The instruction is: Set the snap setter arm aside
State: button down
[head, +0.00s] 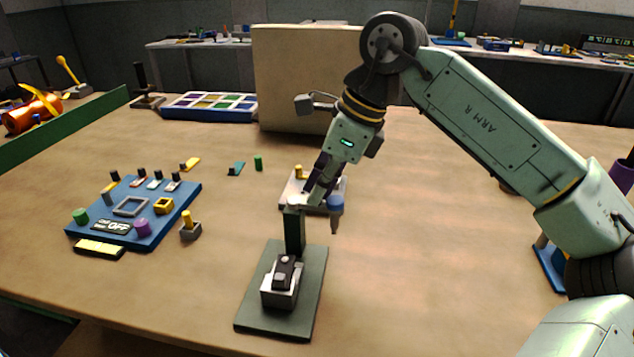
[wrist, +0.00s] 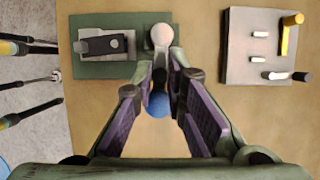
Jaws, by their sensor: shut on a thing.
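The snap setter stands on a dark green base (head: 255,300) near the front of the table, with an upright post (head: 294,232) at its back. A grey die block with a black top (head: 285,275) sits uncovered on the base. The setter arm's pale pivot end (wrist: 162,36) is on the post; its blue knob (head: 336,204) hangs beyond the base, off to the right in the head view. The knob also shows in the wrist view (wrist: 157,104). My gripper (wrist: 165,72) is shut on the arm between pivot and knob; its fingers mostly hide the bar.
A pale plate with pegs (head: 298,187) lies just behind my gripper; in the wrist view it is at right (wrist: 235,70). A blue board with small parts (head: 130,190) and a yellow-topped peg (head: 189,227) are at left. The table's front right is clear.

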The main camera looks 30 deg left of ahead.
jog(key=shift+w+r, duration=0.1)
jog(key=shift+w, duration=0.2)
jog(key=c, duration=1.8)
grip_release()
jog(key=shift+d, duration=0.1)
jog(key=shift+o, duration=1)
jog(key=shift+s, duration=0.1)
jog(key=v, duration=1.2)
